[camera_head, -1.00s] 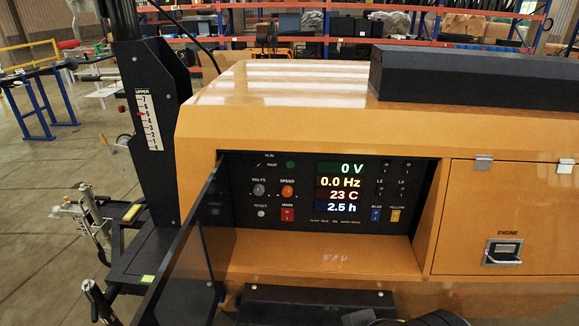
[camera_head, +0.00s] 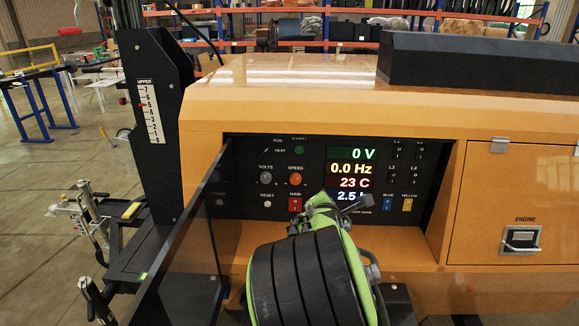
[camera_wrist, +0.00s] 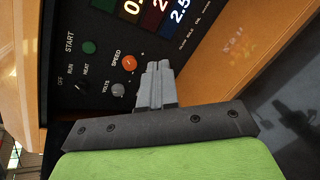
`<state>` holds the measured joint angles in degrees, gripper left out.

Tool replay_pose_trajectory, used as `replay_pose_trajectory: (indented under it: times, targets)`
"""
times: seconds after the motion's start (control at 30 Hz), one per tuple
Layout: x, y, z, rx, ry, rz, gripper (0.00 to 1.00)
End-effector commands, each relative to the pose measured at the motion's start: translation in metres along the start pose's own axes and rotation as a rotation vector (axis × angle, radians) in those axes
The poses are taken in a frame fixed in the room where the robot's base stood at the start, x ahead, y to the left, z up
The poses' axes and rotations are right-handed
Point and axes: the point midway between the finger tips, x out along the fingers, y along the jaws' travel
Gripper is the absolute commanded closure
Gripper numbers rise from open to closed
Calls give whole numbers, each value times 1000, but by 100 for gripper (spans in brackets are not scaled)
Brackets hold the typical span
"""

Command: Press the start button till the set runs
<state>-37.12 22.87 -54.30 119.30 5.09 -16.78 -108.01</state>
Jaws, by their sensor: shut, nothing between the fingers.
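The green start button (camera_head: 299,150) is on the dark control panel, at the top, left of the display. It also shows in the wrist view, under the word START (camera_wrist: 88,47). My gripper (camera_head: 338,200) is in front of the lower part of the panel, below and right of the button. In the wrist view its grey fingers (camera_wrist: 155,75) are shut together and empty, beside the orange SPEED knob (camera_wrist: 130,63) and apart from the button. The display (camera_head: 351,168) reads 0 V, 0.0 Hz and 23 C; its lowest line is partly hidden.
The selector switch marked OFF, RUN and HEAT (camera_wrist: 81,86) is beside the button. The grey VOLTS knob (camera_head: 265,178), red MAIN switch (camera_head: 295,204) and blue and yellow switches are near. An open dark door (camera_head: 185,245) stands left of the recess.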

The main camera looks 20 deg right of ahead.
Motion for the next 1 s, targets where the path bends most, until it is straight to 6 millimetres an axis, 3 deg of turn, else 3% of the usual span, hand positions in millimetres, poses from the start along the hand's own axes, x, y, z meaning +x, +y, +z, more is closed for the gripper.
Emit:
replay_pose_trajectory:
  times: [0.03,0.1,0.2,0.3,0.67,0.77,1.0]
  targets:
    - [12,12,-8,-196,-65,61,100]
    - [18,36,-9,-443,-159,141,100]
    - [17,64,-14,-700,-268,222,100]
    - [14,81,-18,-827,-326,262,100]
    - [14,85,-17,-852,-338,268,100]
    - [24,88,-15,-851,-339,269,100]
    - [72,106,-5,-854,-340,267,100]
